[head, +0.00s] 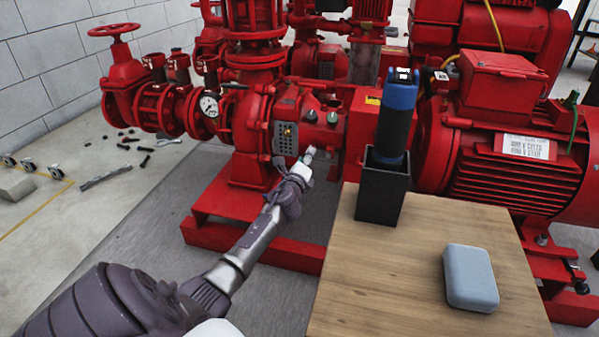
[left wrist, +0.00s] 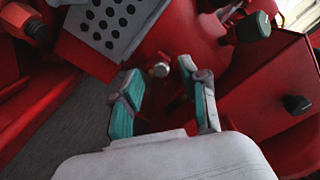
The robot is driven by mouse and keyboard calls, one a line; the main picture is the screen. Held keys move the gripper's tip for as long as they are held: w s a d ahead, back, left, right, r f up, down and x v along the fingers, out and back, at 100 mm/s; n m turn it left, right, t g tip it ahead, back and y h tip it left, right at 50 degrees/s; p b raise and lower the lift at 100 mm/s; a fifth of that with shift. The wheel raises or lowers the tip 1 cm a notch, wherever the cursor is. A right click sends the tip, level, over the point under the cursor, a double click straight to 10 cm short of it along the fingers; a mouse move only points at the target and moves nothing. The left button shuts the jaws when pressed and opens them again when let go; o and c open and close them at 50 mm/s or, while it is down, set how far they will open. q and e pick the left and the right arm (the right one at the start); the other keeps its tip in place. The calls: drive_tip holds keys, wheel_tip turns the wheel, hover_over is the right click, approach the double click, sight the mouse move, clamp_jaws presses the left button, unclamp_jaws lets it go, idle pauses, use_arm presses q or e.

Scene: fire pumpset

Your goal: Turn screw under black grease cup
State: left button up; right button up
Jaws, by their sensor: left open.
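My left gripper (head: 309,154) reaches to the side of the red pump housing, just below two small cups. One cup is dark (head: 311,116), the other greenish (head: 332,118). In the left wrist view a black cup (left wrist: 297,104) sits at the right and a dark green cup (left wrist: 253,26) at the upper right. A small silver screw head (left wrist: 160,69) shows between the tips of the open teal-padded left gripper (left wrist: 162,82). I cannot tell whether the pads touch it. In the head view the screw is hidden. My right gripper is not in view.
A grey perforated guard (left wrist: 110,22) is close to the left finger. Tools lie on the floor at left.

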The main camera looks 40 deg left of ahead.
use_arm(q)
drive_tip(key=v, duration=1)
idle(0.3)
